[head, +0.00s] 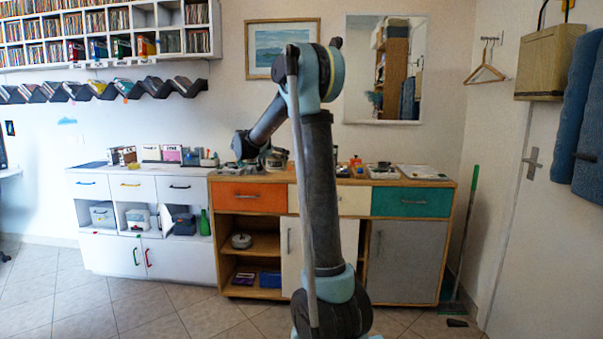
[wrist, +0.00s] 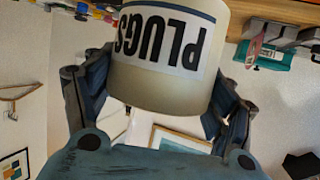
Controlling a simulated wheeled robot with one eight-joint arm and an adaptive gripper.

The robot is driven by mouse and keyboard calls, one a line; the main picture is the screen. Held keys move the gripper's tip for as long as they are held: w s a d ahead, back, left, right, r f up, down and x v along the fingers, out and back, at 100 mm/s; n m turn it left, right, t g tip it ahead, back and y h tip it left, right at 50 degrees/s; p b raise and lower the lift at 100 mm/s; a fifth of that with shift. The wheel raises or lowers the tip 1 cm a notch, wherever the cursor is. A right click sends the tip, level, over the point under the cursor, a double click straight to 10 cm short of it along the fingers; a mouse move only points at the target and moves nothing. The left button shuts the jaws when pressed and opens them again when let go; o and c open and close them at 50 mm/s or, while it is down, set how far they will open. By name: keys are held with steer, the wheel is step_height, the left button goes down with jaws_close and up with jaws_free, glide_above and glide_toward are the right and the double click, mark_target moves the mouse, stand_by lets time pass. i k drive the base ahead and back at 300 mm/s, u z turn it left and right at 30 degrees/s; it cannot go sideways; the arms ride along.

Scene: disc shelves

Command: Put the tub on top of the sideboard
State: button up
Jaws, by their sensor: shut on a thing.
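The tub is a pale cream cylinder with a white label reading PLUGS, upside down in the wrist view (wrist: 165,85). My gripper (wrist: 158,88) has its dark fingers on both sides of the tub and is shut on it. In the head view, my gripper (head: 262,157) is over the left part of the sideboard top. The tub (head: 277,153) shows there only small, partly hidden by my arm. The wooden sideboard (head: 250,205) has orange, cream and teal drawer fronts. I cannot tell whether the tub touches its top.
Small items and papers (head: 422,172) lie on the sideboard top, mostly towards the right. A white cabinet (head: 125,188) with cards and boxes stands to the left. A framed picture (head: 282,48) and a mirror (head: 385,70) hang behind. A green-handled broom (head: 463,240) leans at the right.

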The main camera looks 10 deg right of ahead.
mark_target(280, 175)
steer(key=z, duration=0.65)
steer(key=i, duration=0.55)
steer(key=u, duration=0.7)
steer(key=i, duration=0.5)
steer(key=z, duration=0.05)
